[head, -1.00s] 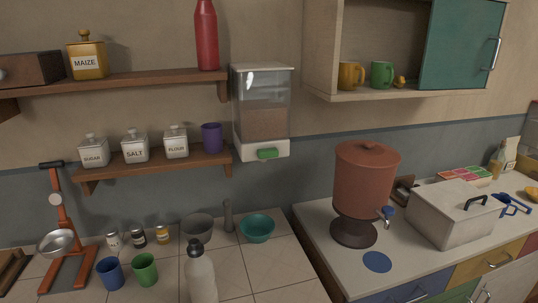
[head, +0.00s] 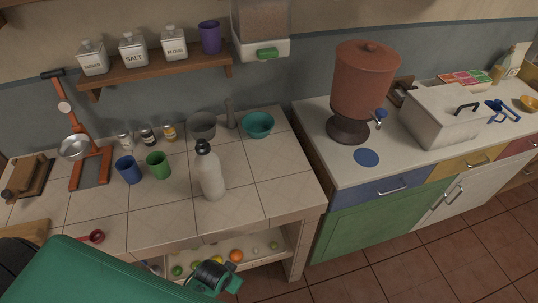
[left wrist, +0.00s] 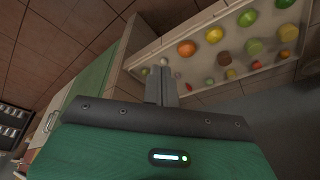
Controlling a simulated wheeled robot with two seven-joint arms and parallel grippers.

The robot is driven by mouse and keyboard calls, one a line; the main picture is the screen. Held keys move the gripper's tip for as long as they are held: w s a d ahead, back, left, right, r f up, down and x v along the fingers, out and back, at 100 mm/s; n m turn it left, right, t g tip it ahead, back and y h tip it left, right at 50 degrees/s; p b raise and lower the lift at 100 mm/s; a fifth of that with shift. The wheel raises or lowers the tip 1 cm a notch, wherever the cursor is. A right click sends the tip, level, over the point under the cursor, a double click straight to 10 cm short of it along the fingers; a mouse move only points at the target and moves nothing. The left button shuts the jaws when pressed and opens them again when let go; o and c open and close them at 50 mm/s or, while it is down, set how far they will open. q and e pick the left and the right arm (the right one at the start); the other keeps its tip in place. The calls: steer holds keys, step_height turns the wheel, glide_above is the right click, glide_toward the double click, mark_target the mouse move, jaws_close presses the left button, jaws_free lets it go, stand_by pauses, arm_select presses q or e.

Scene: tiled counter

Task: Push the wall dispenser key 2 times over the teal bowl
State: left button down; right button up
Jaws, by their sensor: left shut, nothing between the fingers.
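The wall dispenser (head: 262,20) hangs above the left counter, its top cut off by the picture edge. Its green key (head: 267,53) is at the front of its white base. The teal bowl (head: 258,125) stands upright on the tiled counter, below the dispenser; I cannot make out anything inside it. My left arm comes in at the bottom left of the head view, below the counter's front edge and far from the key. In the left wrist view my left gripper (left wrist: 161,82) is shut and empty. My right gripper is not in view.
A white bottle (head: 211,173) stands left of and in front of the bowl. A grey bowl (head: 202,125) and a pestle (head: 231,113) are beside it. A purple-cup shelf (head: 155,73) is left of the dispenser. Fruit lies on a lower shelf (head: 268,237). The counter's front right is clear.

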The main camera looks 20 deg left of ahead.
mark_target(268, 53)
arm_select(q)
step_height(268, 53, up, 18)
steer(key=w+t+p, duration=0.1)
steer(key=w+p, duration=0.1)
steer(key=p, duration=0.1)
steer(key=w+r+m+t, duration=0.1)
steer(key=w+r, duration=0.2)
steer(key=w, duration=0.1)
steer(key=w+d+r+m+t+h, duration=0.1)
steer(key=w+r+t, duration=0.1)
steer(key=w, duration=0.3)
steer(key=w+d+r+t, duration=0.1)
steer(key=w+r+t, duration=0.1)
steer(key=w+r, duration=0.2)
steer(key=shift+w+d+m+h, duration=0.3)
steer(key=shift+w+m, duration=0.1)
steer(key=shift+w, duration=0.15)
steer(key=w+d+r+m+t, duration=0.1)
steer(key=w+r+t, duration=0.3)
steer(key=w+r, duration=0.5)
steer(key=w+r+m+t+h+p, duration=0.1)
steer(key=w+r+m+t, duration=0.2)
steer(key=w+r, duration=0.6)
step_height(268, 53, up, 6)
steer(key=t, duration=0.2)
steer(key=shift+d+t+h, duration=0.3)
steer(key=shift+d, duration=0.05)
steer(key=shift+w, duration=0.15)
